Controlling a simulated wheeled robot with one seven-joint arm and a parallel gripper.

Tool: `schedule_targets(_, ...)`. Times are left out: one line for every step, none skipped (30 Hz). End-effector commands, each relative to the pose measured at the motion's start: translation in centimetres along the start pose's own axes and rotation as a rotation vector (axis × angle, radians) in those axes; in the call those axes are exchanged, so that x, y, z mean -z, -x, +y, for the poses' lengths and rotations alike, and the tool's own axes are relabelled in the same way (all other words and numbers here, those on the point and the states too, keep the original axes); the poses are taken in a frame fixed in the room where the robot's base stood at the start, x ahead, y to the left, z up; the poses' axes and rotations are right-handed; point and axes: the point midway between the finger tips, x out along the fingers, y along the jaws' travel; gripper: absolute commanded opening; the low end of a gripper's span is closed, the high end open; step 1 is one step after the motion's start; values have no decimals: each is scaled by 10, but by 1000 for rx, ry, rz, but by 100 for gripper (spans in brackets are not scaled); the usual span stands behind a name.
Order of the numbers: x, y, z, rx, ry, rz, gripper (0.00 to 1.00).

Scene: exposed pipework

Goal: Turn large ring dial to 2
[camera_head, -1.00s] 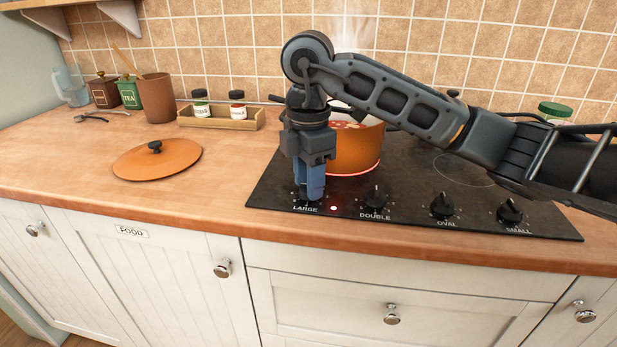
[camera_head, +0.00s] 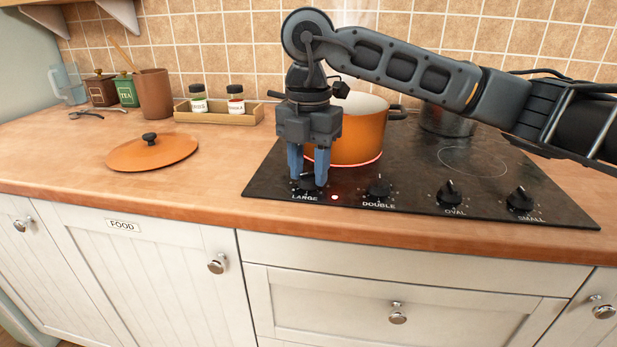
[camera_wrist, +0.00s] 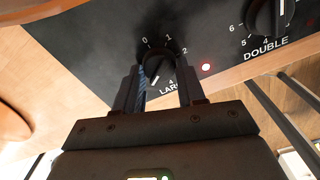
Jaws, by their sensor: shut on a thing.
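The large ring dial (camera_head: 307,185) is the leftmost black knob on the hob's front edge, above the word LARGE. My gripper (camera_head: 308,179) points down over it, with one blue finger on each side, shut on the dial. In the wrist view the large dial (camera_wrist: 159,68) sits between the two fingers (camera_wrist: 160,92), with the marks 0, 1 and 2 around its far side. A short pale line shows on the dial, but I cannot tell which number it points at. A red light (camera_head: 335,197) glows just right of the dial.
An orange pot (camera_head: 358,140) stands close behind my gripper on a red-glowing ring. The double dial (camera_head: 379,188), oval dial (camera_head: 449,194) and small dial (camera_head: 520,200) line the front edge to the right. An orange lid (camera_head: 152,154) lies on the counter left of the hob.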

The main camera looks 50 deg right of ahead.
Motion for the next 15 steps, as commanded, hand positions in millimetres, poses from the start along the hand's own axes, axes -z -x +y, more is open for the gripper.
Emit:
schedule_targets(-1, -3, 0, -3, 43, -4, 9)
schedule_targets(-1, -3, 0, -2, 71, -3, 9)
schedule_targets(-1, -3, 0, -1, 109, -4, 9)
schedule_targets(-1, -3, 0, -1, 138, -4, 9)
schedule_targets(-1, -3, 0, -1, 167, -4, 9)
schedule_targets(-1, -3, 0, -1, 204, -4, 9)
schedule_targets(-1, -3, 0, -2, 233, -4, 9)
schedule_targets(-1, -3, 0, -2, 262, -3, 9)
schedule_targets(-1, -3, -1, -1, 300, -3, 9)
schedule_targets(-1, -3, -1, -1, 328, -4, 9)
schedule_targets(-1, -3, -1, -1, 357, -4, 9)
schedule_targets(0, -3, -1, -2, 395, -3, 9)
schedule_targets(0, -3, -1, -2, 423, -3, 9)
schedule_targets(-1, -3, -1, -2, 452, -4, 9)
schedule_targets(0, -2, -1, -1, 490, -3, 9)
